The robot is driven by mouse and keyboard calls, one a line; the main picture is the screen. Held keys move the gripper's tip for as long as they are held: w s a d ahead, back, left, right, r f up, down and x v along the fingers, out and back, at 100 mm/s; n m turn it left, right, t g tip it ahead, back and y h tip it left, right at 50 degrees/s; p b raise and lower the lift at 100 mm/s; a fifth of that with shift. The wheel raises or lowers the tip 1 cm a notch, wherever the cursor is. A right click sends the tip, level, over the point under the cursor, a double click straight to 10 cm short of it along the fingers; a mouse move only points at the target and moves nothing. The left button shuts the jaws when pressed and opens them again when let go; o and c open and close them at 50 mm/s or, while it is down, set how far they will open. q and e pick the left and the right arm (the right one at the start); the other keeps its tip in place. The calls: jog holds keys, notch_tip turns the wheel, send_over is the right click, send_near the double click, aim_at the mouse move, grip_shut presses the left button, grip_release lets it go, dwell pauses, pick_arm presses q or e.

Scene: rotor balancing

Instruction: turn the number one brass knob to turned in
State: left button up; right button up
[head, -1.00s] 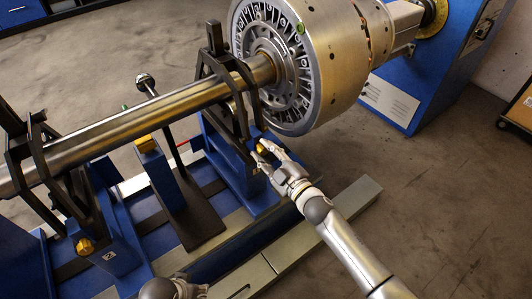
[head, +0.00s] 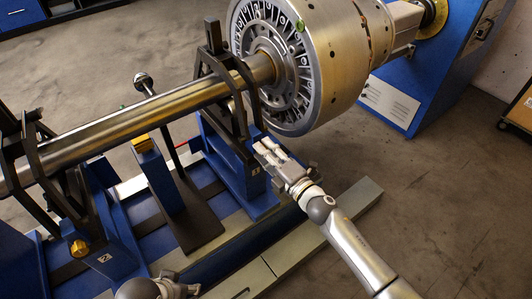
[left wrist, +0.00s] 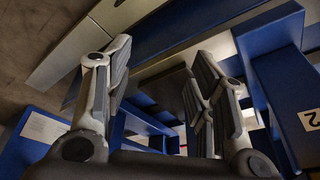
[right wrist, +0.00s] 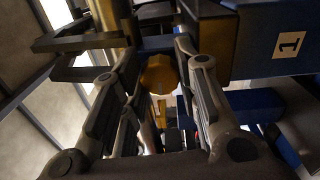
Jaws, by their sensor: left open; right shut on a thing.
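The number one brass knob (right wrist: 160,74) sits between the fingers of my right gripper (right wrist: 158,62) in the right wrist view. The label "1" (right wrist: 288,45) is on the blue support beside it. In the head view my right gripper (head: 265,149) is shut on this knob at the right blue support (head: 250,197), and its fingers hide the knob. My left gripper (left wrist: 163,55) is open and empty in the left wrist view. In the head view it is low at the bottom edge (head: 185,290).
Another brass knob (head: 80,248) is on the left blue support, whose label "2" (left wrist: 310,118) shows in the left wrist view. A steel shaft (head: 130,119) carries a large rotor (head: 335,60) above the supports. Open floor (head: 440,180) lies to the right.

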pick_arm(q)
jog(key=shift+s+r, duration=0.1)
jog(key=shift+r, duration=0.3)
pick_arm(e)
jog(key=shift+n, duration=0.5)
pick_arm(q)
jog(key=shift+r, duration=0.1)
pick_arm(e)
jog(key=o, duration=1)
jog(key=v, duration=1.2)
